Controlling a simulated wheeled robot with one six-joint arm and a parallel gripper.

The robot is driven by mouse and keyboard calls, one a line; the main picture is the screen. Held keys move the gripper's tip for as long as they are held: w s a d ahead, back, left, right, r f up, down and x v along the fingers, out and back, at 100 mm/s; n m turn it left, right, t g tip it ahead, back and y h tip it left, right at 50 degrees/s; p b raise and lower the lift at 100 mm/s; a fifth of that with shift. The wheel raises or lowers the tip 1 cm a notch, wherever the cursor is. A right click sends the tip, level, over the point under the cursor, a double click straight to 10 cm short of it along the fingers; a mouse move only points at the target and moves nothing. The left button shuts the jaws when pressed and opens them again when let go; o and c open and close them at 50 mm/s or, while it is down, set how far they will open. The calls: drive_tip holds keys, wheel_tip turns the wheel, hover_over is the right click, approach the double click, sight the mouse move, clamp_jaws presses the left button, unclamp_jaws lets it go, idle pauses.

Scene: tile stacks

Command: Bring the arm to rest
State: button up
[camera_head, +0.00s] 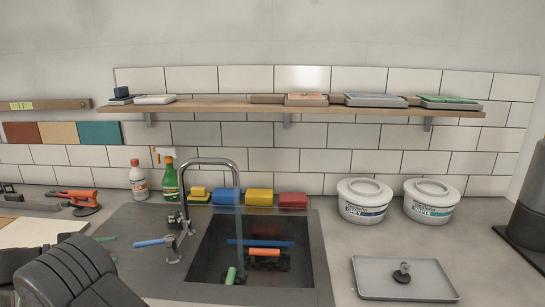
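A thick, dark part of my own arm (78,275) fills the lower left corner of the head view, in front of the counter's left end. My gripper and its fingertips are not in the picture, so I cannot see whether it is open or shut, or whether it holds anything.
A sink (207,265) with a tall tap (238,178) sits mid-counter, holding coloured pieces. Two white buckets (364,202) and a grey tray (378,290) are on the right, near a tall dark object (527,205). A shelf (225,106) bears tile stacks. Bottles (170,182) stand behind the sink.

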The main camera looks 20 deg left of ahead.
sight(137, 245)
drive_tip(key=shift+w+d+f+b, duration=0.2)
drive_tip(key=shift+f+b, duration=0.1)
drive_tip(key=shift+b, duration=0.1)
drive_tip(key=x, duration=0.3)
drive_tip(key=b+x, duration=0.1)
drive_tip(key=x, duration=0.6)
drive_tip(key=shift+r, duration=0.3)
